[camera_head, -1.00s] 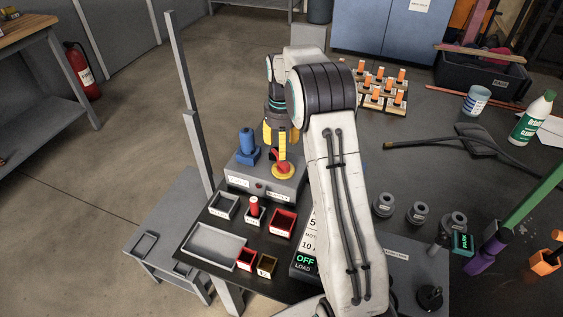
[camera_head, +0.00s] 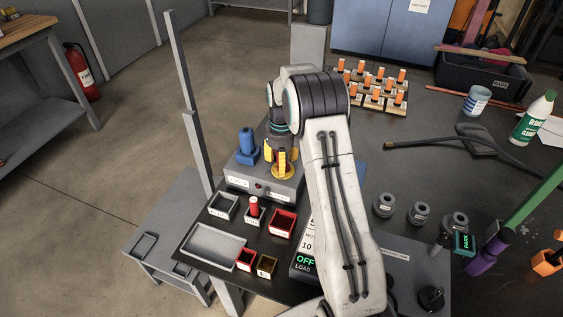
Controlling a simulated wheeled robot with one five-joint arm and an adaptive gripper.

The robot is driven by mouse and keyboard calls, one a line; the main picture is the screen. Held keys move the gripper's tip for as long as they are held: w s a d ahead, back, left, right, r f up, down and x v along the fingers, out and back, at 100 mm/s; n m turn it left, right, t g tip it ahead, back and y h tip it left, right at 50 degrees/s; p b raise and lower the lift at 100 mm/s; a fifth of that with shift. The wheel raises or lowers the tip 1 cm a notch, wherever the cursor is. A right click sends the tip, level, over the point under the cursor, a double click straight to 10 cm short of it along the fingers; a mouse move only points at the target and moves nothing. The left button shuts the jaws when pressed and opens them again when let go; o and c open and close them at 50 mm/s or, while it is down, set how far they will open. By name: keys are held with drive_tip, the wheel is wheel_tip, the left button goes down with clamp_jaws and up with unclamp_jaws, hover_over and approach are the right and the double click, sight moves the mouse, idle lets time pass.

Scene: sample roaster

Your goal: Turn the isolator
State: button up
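The isolator is a rotary switch with a yellow round base (camera_head: 284,175) on top of a grey box (camera_head: 258,188). Its red handle, clear earlier, is now almost wholly hidden by my gripper. My gripper (camera_head: 278,157) points down over the switch, its yellow fingers reaching close to the yellow base. The fingers stand apart with a gap between them, about as wide as before. Whether they touch the handle cannot be seen.
A blue knob (camera_head: 247,145) stands on the same box, just left of my gripper. Small bins (camera_head: 222,206) and a grey tray (camera_head: 213,250) lie in front. A display (camera_head: 304,262) reads OFF. A rack with orange-topped pieces (camera_head: 375,90) stands behind right.

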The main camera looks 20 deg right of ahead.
clamp_jaws()
idle(0.4)
drive_tip(key=n, duration=0.3)
drive_tip(key=shift+s+n, duration=0.15)
drive_tip(key=shift+n, duration=0.15)
drive_tip(key=shift+d+n+p, duration=0.1)
drive_tip(key=shift+n+p, duration=0.2)
drive_tip(key=shift+n, duration=1.5)
drive_tip(key=shift+s, duration=0.1)
